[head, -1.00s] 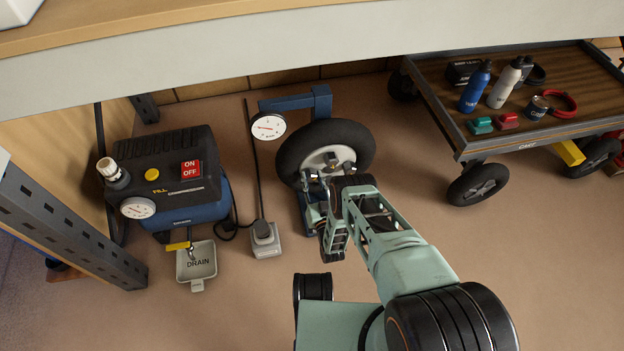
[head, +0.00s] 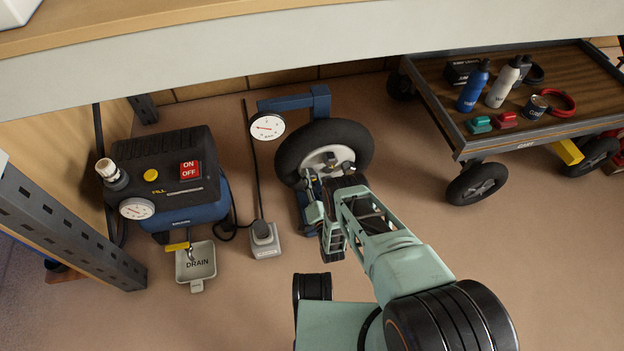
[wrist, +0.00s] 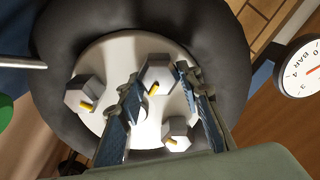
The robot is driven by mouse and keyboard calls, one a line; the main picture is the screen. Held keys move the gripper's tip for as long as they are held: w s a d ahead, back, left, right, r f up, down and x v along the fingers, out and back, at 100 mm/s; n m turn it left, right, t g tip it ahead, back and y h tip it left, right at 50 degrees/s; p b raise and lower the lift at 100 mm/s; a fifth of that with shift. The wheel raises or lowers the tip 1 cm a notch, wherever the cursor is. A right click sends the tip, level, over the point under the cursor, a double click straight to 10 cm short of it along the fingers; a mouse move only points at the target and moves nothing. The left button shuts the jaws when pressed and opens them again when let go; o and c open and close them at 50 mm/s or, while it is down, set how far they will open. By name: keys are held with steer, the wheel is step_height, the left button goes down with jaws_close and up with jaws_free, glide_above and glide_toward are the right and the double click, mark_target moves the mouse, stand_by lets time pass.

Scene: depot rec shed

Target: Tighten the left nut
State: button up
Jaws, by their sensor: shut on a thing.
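The wheel (head: 341,137) stands upright on the floor in a blue stand, with a black tire and a pale hub (wrist: 122,55). Three grey hex nuts with yellow marks show on the hub in the wrist view. My gripper (wrist: 157,82) is shut on the middle one (wrist: 154,73), with a finger on either side. Another nut (wrist: 84,94) lies left of the fingers, and one (wrist: 177,132) lies below. In the head view, the upper (head: 330,157) and right (head: 348,167) nuts show. My gripper and wrist cover the hub's left side, where the held left nut sits.
A pressure gauge (head: 267,127) on the blue stand (head: 320,100) is close by the wheel. A compressor (head: 165,180) and drain tray (head: 195,262) stand left. A cart (head: 540,120) with bottles is right. A shelf edge (head: 300,50) hangs above.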

steer(key=shift+w+r, duration=0.1)
stand_by(0.3)
steer(key=o, duration=1.2)
steer(key=shift+c, duration=0.2)
steer(key=shift+r, duration=4.95)
